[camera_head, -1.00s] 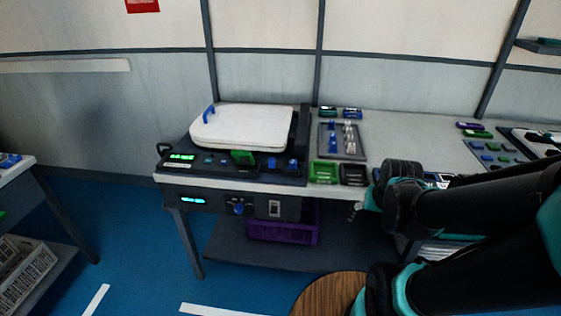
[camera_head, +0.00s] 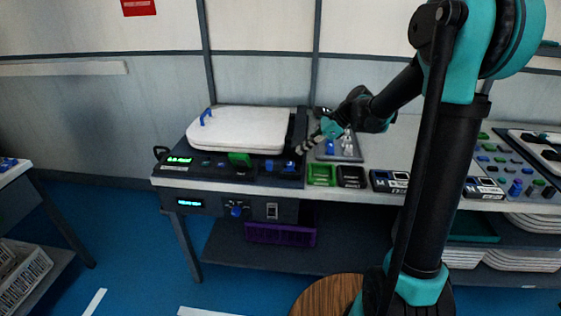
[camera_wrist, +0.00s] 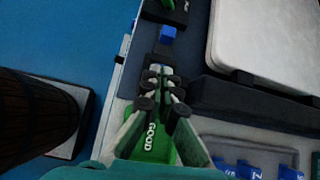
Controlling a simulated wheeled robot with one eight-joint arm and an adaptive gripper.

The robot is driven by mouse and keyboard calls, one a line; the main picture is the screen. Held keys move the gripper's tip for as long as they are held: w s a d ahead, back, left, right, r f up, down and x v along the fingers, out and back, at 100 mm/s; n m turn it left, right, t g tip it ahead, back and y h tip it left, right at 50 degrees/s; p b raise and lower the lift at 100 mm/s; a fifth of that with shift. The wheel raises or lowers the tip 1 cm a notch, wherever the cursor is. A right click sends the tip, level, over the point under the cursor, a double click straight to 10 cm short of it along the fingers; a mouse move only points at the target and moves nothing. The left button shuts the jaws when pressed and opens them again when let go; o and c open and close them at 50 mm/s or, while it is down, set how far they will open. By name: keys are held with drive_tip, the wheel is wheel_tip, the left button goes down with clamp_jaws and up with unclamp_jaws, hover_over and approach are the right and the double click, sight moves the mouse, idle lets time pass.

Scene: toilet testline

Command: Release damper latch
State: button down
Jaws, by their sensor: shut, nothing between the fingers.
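The test station (camera_head: 225,178) is a dark panel on the bench with a white toilet lid (camera_head: 245,128) lying on it. Two small blue parts stand on its front right, a left one (camera_head: 269,165) and a right one (camera_head: 289,166); I cannot tell which is the damper latch. A blue block also shows in the wrist view (camera_wrist: 167,34), just beyond my fingertips.
A green tray (camera_head: 321,174) marked GOOD in the wrist view (camera_wrist: 150,143) and a black tray (camera_head: 351,177) sit right of the station. Behind them a grey tray (camera_head: 354,158) holds small blue and clear parts. A purple crate (camera_head: 281,235) sits below.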

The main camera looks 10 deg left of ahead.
sight(271, 162)
drive_tip(key=shift+w+a+r+m, duration=0.25)
drive_tip(key=shift+w+a+m, duration=0.15)
drive_tip(key=shift+w+a, duration=0.05)
drive_tip(key=x, duration=1)
drive_tip(key=shift+s+a, duration=0.15)
drive_tip(key=shift+a+r, duration=0.1)
drive_tip(key=shift+a, duration=1.15)
drive_tip(key=shift+r, duration=0.1)
